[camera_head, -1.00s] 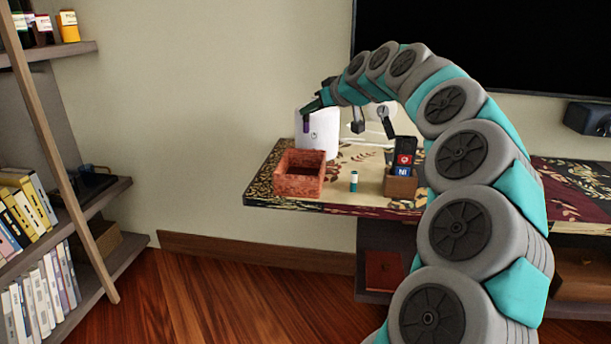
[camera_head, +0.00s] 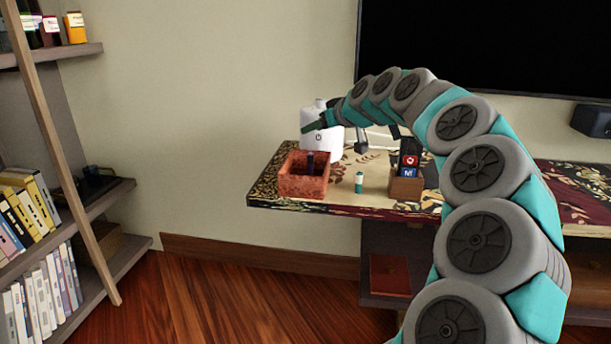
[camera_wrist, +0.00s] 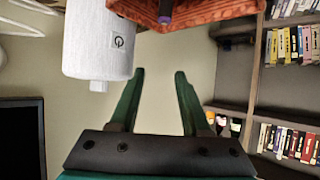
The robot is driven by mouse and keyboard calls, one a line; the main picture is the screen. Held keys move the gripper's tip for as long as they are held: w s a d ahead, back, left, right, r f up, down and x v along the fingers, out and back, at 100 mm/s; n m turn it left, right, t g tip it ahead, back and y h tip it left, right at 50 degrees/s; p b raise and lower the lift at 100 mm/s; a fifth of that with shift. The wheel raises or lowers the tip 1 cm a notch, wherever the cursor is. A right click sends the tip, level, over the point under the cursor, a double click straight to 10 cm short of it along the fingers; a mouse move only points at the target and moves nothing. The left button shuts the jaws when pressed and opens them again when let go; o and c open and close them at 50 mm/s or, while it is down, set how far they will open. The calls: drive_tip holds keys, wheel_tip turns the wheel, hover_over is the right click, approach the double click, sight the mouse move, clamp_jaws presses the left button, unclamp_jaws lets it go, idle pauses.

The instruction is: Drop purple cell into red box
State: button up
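The red box (camera_head: 303,186) stands at the left end of the patterned table, and part of it shows at the top of the wrist view (camera_wrist: 205,10). The purple cell (camera_head: 310,162), dark in the head view, is upright within the box's opening; its top reaches about the back rim. Whether it rests on the bottom cannot be told. Its purple end shows in the wrist view (camera_wrist: 165,14). My gripper (camera_wrist: 160,73) is open and empty, its two fingers apart, clear of the cell. In the head view it is above the box, in front of the white bottle.
A white bottle (camera_head: 334,138) stands behind the box. A small teal-and-white cell (camera_head: 359,182) stands right of it. A brown holder (camera_head: 404,188) with dark and blue items is further right. A bookshelf (camera_head: 85,210) is at left, a dark screen (camera_head: 480,45) behind.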

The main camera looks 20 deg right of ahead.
drive_tip(key=shift+o, duration=0.3)
drive_tip(key=b+v, duration=0.1)
drive_tip(key=v, duration=0.6)
drive_tip(key=shift+s+r, duration=0.15)
drive_tip(key=shift+s, duration=0.25)
